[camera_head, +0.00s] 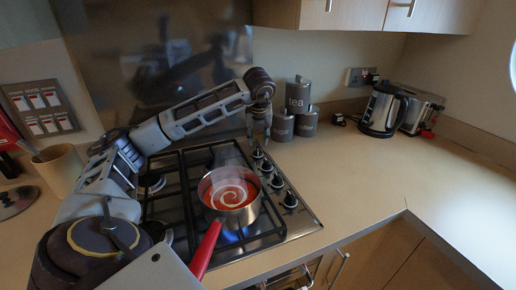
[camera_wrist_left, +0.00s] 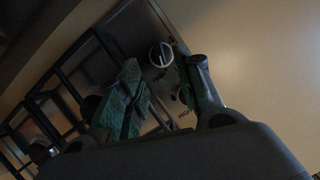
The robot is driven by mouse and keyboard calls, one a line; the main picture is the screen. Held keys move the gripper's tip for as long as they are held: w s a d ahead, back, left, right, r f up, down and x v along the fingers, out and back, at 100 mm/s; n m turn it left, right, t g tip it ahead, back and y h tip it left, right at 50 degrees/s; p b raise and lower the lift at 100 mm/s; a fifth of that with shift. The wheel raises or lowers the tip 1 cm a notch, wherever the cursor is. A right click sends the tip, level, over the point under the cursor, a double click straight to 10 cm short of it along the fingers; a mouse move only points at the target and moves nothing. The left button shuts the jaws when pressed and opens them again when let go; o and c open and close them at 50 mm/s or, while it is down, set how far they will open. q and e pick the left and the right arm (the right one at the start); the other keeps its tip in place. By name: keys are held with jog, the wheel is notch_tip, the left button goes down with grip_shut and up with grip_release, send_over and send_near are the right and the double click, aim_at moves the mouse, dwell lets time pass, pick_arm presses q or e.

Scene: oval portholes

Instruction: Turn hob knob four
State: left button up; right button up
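The hob (camera_head: 300,228) has a column of black-and-silver knobs along its right side. The nearest knob (camera_head: 290,199) and the one behind it (camera_head: 277,181) are clear; two more sit farther back, the farthest (camera_head: 258,153) just under my left gripper (camera_head: 259,132). In the left wrist view, one knob (camera_wrist_left: 161,55) shows beyond the gap between the fingertips (camera_wrist_left: 165,92), and another is partly hidden by the right finger. My right gripper is out of view.
A pan (camera_head: 231,196) of red soup stands over a blue flame, its red handle (camera_head: 206,250) toward the front. Canisters (camera_head: 298,95) stand behind my gripper. A kettle (camera_head: 381,110) and toaster (camera_head: 420,108) are at the back right. The right counter (camera_head: 380,165) is clear.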

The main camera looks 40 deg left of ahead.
aim_at(258, 149)
pick_arm(q)
jog(key=x, duration=0.5)
jog(key=shift+a+f, duration=0.1)
jog(key=shift+f, duration=0.15)
jog(key=shift+x, duration=0.85)
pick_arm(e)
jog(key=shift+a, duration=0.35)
pick_arm(q)
jog(key=shift+w, duration=0.1)
